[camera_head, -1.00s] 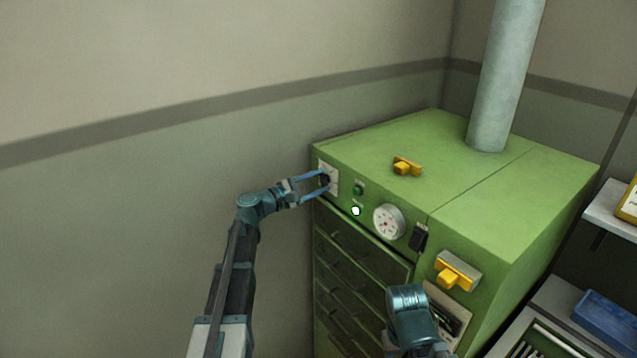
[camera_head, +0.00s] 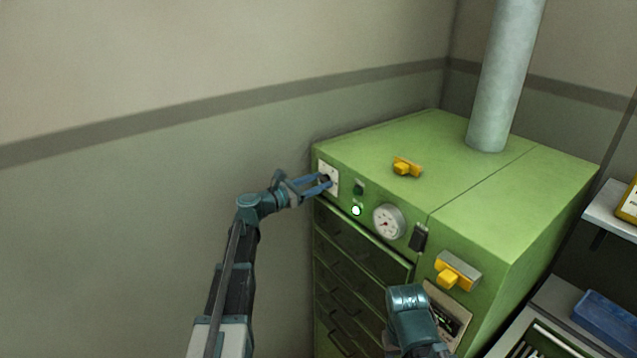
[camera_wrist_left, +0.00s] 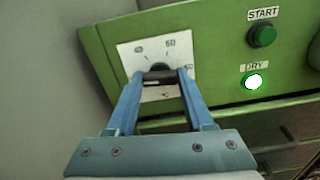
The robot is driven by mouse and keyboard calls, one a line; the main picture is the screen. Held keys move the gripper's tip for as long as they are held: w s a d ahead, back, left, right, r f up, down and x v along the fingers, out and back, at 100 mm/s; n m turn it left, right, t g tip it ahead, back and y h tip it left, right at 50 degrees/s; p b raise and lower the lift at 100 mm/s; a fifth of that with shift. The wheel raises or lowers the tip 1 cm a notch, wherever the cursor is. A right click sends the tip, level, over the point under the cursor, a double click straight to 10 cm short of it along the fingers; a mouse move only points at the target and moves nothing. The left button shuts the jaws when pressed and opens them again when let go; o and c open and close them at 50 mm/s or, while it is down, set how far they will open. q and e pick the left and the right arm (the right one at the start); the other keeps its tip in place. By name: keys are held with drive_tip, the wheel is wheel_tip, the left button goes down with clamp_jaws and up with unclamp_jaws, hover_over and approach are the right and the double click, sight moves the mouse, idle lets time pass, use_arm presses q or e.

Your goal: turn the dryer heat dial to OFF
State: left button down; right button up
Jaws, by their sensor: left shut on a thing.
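The heat dial is a black knob (camera_wrist_left: 158,67) on a white plate (camera_head: 334,184) at the left end of the green dryer's (camera_head: 520,190) front panel. In the left wrist view the plate (camera_wrist_left: 126,52) has small printed marks, one reading "50" at upper right. My left gripper (camera_head: 325,181) has its blue fingers around the knob and is shut on it; the fingertips (camera_wrist_left: 160,77) hide part of it. I cannot read the pointer's direction or an OFF mark. My right arm shows at the bottom, its gripper out of view.
A green START button (camera_wrist_left: 262,36) and a lit DRY lamp (camera_wrist_left: 254,81) sit right of the dial. A round gauge (camera_head: 389,222), a black switch (camera_head: 419,237) and a yellow handle (camera_head: 455,272) are further right. Drawers lie below; the wall is close on the left.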

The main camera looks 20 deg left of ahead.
use_arm(q)
drive_tip(key=shift+n, duration=0.7)
drive_tip(key=shift+c, duration=1.4)
unclamp_jaws()
drive_tip(key=v, duration=1.3)
drive_tip(key=shift+s+a, duration=0.25)
drive_tip(key=shift+s, duration=0.05)
